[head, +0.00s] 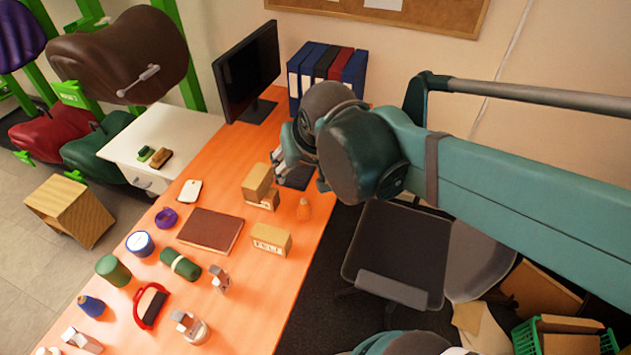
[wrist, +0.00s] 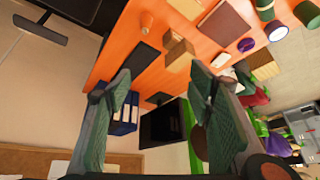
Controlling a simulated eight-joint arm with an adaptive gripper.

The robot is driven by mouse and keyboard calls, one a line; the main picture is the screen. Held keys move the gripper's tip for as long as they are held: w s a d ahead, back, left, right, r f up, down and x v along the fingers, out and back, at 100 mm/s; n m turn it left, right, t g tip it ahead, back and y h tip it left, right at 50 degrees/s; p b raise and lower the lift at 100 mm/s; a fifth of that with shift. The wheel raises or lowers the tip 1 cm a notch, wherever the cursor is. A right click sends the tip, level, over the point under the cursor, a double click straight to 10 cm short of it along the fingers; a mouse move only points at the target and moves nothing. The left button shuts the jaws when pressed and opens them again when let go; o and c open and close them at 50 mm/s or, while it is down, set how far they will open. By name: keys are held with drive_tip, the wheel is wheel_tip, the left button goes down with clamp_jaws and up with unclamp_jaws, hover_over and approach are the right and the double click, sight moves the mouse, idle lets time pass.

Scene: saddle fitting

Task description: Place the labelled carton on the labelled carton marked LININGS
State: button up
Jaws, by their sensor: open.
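Two tan cartons stand stacked on the orange table in the head view. The upper carton (head: 257,181) sits slightly askew on the lower carton (head: 268,202), whose label is too small to read. The stack also shows in the wrist view, with its upper carton (wrist: 180,54) beyond my fingertips. A third carton (head: 271,240), which seems marked FELT, stands apart toward the front; the wrist view shows it at the top edge (wrist: 187,8). My gripper (head: 298,173) is open and empty, raised to the right of the stack. It touches no carton; its fingers are spread wide in the wrist view (wrist: 161,72).
A brown book (head: 210,230) lies left of the cartons and an orange bottle (head: 304,209) stands to their right. A monitor (head: 247,75) and binders (head: 325,70) stand behind. Several jars and bottles crowd the front left of the table.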

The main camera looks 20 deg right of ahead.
drive_tip(key=s+n+t, duration=0.1)
drive_tip(key=s, duration=0.6)
drive_tip(key=shift+d+n, duration=0.4)
drive_tip(key=shift+d, duration=0.05)
